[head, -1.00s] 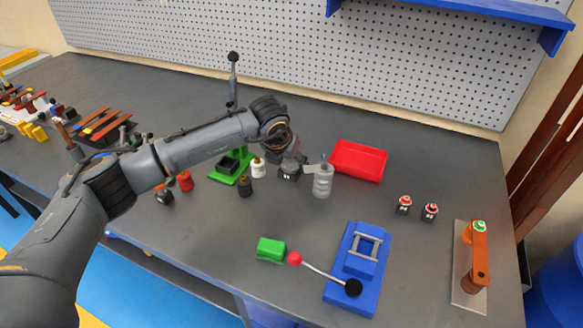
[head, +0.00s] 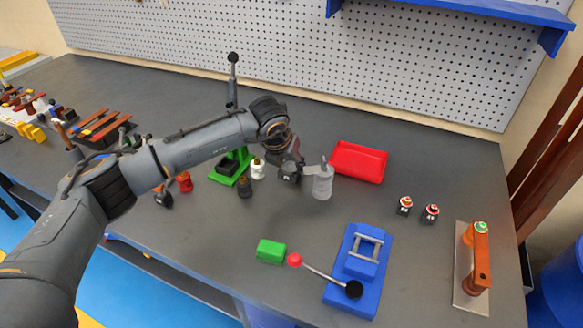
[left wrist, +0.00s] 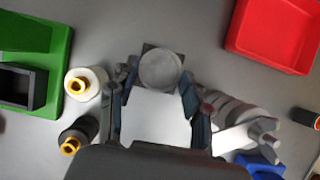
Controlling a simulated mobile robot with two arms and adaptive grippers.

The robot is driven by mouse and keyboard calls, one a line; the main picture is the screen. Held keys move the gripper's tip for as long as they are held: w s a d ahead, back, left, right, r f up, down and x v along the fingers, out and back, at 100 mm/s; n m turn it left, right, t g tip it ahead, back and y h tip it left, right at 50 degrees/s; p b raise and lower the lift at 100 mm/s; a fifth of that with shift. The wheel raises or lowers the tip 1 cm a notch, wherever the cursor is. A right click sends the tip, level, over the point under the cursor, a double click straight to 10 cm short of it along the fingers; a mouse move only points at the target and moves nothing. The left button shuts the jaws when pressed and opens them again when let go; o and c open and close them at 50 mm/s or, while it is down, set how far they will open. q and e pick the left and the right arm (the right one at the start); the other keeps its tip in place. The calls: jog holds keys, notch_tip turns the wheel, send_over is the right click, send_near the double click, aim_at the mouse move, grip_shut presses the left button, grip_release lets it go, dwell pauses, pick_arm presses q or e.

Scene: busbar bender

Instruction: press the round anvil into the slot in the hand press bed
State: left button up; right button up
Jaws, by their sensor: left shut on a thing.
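The round anvil (left wrist: 160,68) has a grey round top, and a dark square base shows behind it in the left wrist view. My left gripper (left wrist: 158,92) is shut on it, with a finger on each side. In the head view the anvil (head: 289,178) is a small dark piece under my gripper (head: 292,165), right of the green hand press (head: 243,155). The press's dark bed (left wrist: 18,88) shows at the left wrist view's left edge. My forearm hides part of the press. I cannot tell whether the anvil touches the table. My right gripper is not in view.
A white cylinder (head: 258,169) and a black one (head: 245,187) stand between press and anvil. A grey ringed cylinder (head: 322,184) stands close on the right. A red tray (head: 359,162) lies behind it. The blue device (head: 362,268) and green block (head: 271,251) are nearer the front.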

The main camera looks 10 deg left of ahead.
aim_at(288, 169)
pick_arm(q)
jog(key=shift+r, duration=0.2)
jog(key=shift+r+p, duration=0.45)
jog(key=shift+r, duration=0.95)
notch_tip(288, 169, up, 5)
jog(key=shift+p, duration=1)
jog(key=s+a+r+p, duration=0.1)
jog(key=a+p, duration=0.2)
jog(key=a, duration=0.5)
jog(key=s+a+r+p, duration=0.1)
jog(key=a+p, duration=0.3)
jog(key=a, duration=0.5)
jog(key=shift+s, duration=0.35)
